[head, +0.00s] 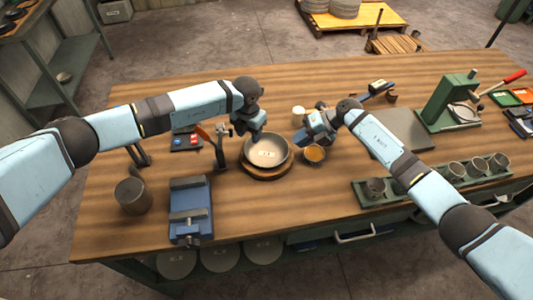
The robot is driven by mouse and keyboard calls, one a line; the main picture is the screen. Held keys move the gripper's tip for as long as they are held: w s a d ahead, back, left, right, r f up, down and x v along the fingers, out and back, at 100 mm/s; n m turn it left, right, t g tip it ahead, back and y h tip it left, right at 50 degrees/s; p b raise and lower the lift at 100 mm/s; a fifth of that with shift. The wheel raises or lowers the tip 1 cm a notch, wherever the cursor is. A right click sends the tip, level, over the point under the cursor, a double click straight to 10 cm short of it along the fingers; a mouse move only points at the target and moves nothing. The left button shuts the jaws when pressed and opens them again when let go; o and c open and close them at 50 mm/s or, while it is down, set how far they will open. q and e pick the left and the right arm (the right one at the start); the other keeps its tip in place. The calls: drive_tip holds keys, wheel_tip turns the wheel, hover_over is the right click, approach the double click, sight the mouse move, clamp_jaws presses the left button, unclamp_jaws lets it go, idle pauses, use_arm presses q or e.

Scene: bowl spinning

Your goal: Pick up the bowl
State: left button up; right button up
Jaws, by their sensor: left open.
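A pale metal bowl (268,156) sits upright on a round wooden base (266,174) in the middle of the workbench. My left gripper (257,136) is open and points down at the far rim of the bowl. I cannot tell whether its fingers touch the rim or straddle it. My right gripper (302,138) is to the right of the bowl, low over the table and apart from the bowl. Its fingertips are too small to show whether they are open or shut.
A small cup with orange contents (315,153) stands just right of the bowl, and a cream cup (298,116) stands behind. An upright metal stand (220,150) and a blue vise (190,210) are left. A tray of mugs (400,188) is right. Bare wood lies in front.

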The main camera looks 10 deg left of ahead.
sight(250, 144)
use_arm(q)
drive_tip(key=shift+f, duration=1.9)
use_arm(e)
drive_tip(key=shift+x, duration=1.85)
drive_tip(key=shift+c, duration=0.2)
use_arm(q)
drive_tip(key=c, duration=0.4)
use_arm(e)
clamp_jaws()
use_arm(q)
clamp_jaws()
